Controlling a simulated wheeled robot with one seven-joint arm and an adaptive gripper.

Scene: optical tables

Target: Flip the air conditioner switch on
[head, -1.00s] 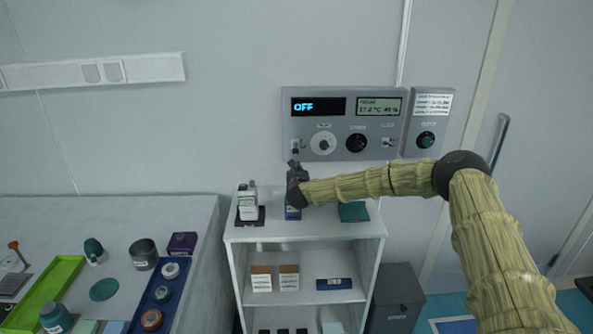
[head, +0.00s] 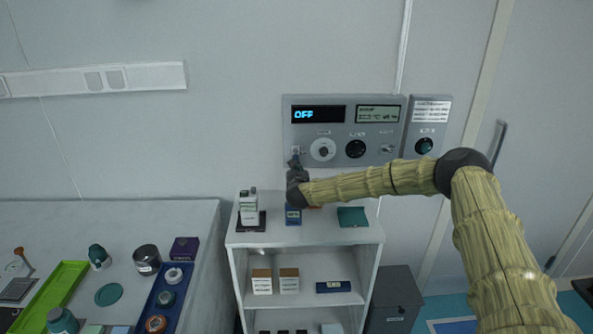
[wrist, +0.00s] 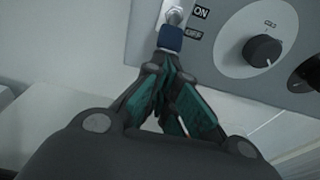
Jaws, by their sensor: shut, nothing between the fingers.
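The grey air conditioner control panel (head: 365,155) is on the wall, and its left display (head: 318,114) reads OFF. The switch is a small toggle at the panel's lower left. In the wrist view its silver base and blue-tipped lever (wrist: 170,38) show beside the ON and OFF labels, with the lever tip pointing down by OFF. My gripper (head: 295,163) is shut and empty, just below the switch. In the wrist view its closed fingertips (wrist: 164,60) are right at the lower end of the blue tip; I cannot tell whether they touch.
A white shelf (head: 270,238) with small items stands below my gripper. A cluttered table is at left.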

